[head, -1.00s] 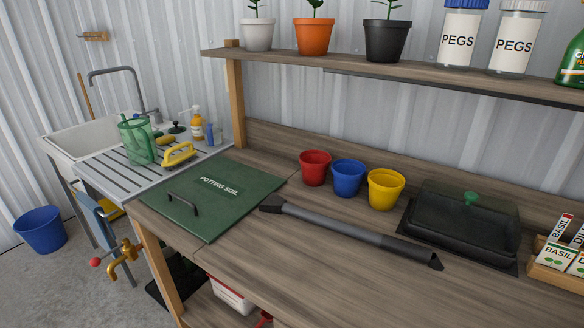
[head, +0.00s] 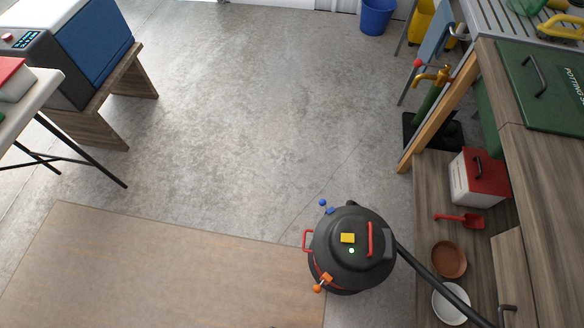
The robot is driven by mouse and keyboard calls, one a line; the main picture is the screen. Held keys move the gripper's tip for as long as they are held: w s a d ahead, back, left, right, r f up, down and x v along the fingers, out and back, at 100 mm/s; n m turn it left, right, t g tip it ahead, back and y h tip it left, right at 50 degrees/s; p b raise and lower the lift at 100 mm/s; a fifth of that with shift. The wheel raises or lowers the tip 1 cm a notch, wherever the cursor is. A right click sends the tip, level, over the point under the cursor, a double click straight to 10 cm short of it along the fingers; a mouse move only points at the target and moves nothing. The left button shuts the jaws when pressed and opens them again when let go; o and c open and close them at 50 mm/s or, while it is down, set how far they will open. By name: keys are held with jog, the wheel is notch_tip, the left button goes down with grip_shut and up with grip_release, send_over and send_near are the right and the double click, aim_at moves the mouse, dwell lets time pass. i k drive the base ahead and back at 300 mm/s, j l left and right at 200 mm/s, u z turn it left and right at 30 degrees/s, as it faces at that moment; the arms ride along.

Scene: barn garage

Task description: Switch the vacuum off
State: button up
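The vacuum (head: 340,262), a dark round canister, stands upright on the floor in the lower middle of the head view. On its top are a yellow button (head: 348,238), a small lit green light (head: 351,251) and a red handle (head: 370,239). A blue-knobbed part (head: 326,207) and an orange-knobbed part (head: 322,283) stick out from its side. A black hose (head: 440,282) runs from it toward the bench at the lower right. My gripper is not in view.
The potting bench (head: 545,170) stands at right, with a red-lidded box (head: 480,178) and pots on its lower shelf. A brown mat (head: 150,265) lies left of the vacuum. A table (head: 40,85) stands upper left. The concrete floor (head: 260,110) between is clear.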

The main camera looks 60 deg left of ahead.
aim_at(345, 238)
jog(key=k+l+u, duration=0.15)
jog(key=k+u, duration=0.15)
jog(key=u, duration=0.2)
jog(key=k+u, duration=0.35)
jog(key=u, duration=0.15)
